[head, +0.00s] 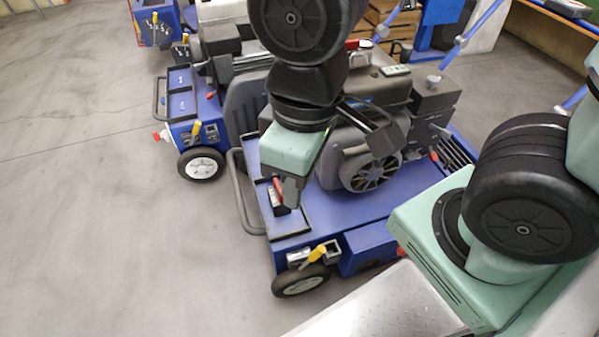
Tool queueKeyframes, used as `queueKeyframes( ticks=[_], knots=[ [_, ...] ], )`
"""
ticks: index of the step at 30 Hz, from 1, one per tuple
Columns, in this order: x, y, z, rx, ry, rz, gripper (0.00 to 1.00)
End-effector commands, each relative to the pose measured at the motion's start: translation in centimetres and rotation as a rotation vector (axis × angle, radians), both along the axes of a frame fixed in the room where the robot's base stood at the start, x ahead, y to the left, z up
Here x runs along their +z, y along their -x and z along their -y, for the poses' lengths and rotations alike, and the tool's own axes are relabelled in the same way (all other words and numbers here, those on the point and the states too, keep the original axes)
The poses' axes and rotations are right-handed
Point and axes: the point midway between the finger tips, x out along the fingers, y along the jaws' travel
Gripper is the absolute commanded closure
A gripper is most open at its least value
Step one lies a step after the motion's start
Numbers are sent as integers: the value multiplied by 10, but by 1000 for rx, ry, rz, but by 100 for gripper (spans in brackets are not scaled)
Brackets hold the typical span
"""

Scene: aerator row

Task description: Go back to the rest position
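My gripper (292,192) hangs down from my arm at the middle of the head view, below its pale green housing. It is over the left part of the nearest blue aerator (345,205), close to a red lever (279,190) on its deck. I cannot tell whether it touches the lever. Its fingers are dark and overlap in this view, so their opening and anything between them cannot be made out. The aerator carries a dark engine with a round finned fan cover (372,172). A yellow handle (318,253) sits at its front edge.
A second blue aerator (190,120) stands behind to the left, with a third (155,22) beyond it. Wooden crates (385,22) and a bench (560,15) are at the back. The grey floor (90,220) at left is clear.

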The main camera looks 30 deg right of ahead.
Motion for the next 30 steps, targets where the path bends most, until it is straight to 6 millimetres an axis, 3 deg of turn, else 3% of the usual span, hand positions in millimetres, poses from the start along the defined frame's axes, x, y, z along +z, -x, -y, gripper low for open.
queueKeyframes(
  ticks=[5,11,30],
  knots=[
    [4,0,0,1,-1,0,67],
    [35,0,-1,1,-2,0,67],
    [224,0,-1,-1,-2,-1,67]
  ],
)
